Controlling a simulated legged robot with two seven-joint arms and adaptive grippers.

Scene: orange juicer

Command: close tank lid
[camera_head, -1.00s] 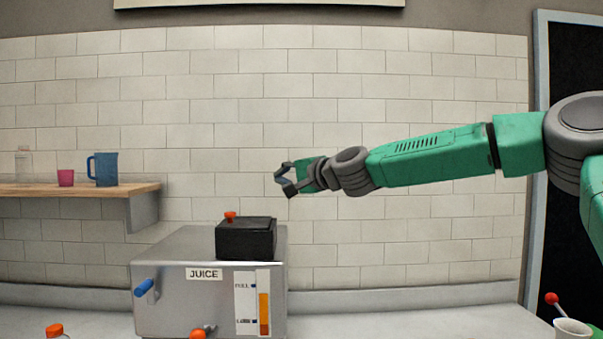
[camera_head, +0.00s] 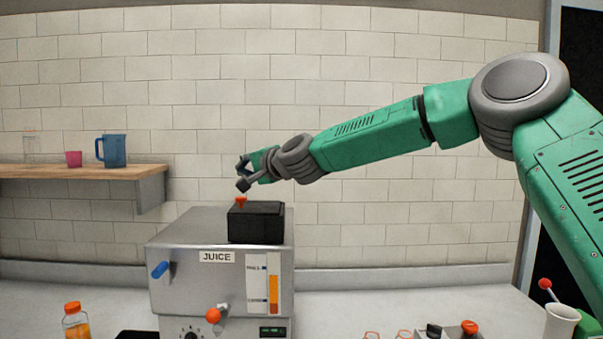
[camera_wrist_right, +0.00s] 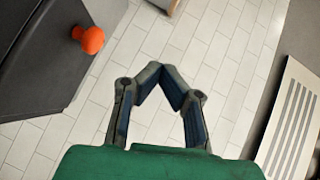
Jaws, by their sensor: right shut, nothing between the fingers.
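The juicer (camera_head: 215,283) is a grey metal box labelled JUICE. A black tank box (camera_head: 256,224) sits on its top, with an orange knob (camera_head: 241,202) at its upper left. The dark lid (camera_wrist_right: 50,60) with its orange knob (camera_wrist_right: 88,39) fills the upper left of the right wrist view. I cannot tell whether the lid is fully down. My right gripper (camera_head: 242,175) is just above the knob in the head view, apart from it. In the wrist view its fingertips (camera_wrist_right: 162,70) meet, empty, to the right of the knob. My left gripper is not in view.
An orange-capped bottle (camera_head: 75,321) stands at lower left. A white cup (camera_head: 561,320) stands at lower right. The tiled wall (camera_head: 400,210) is behind.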

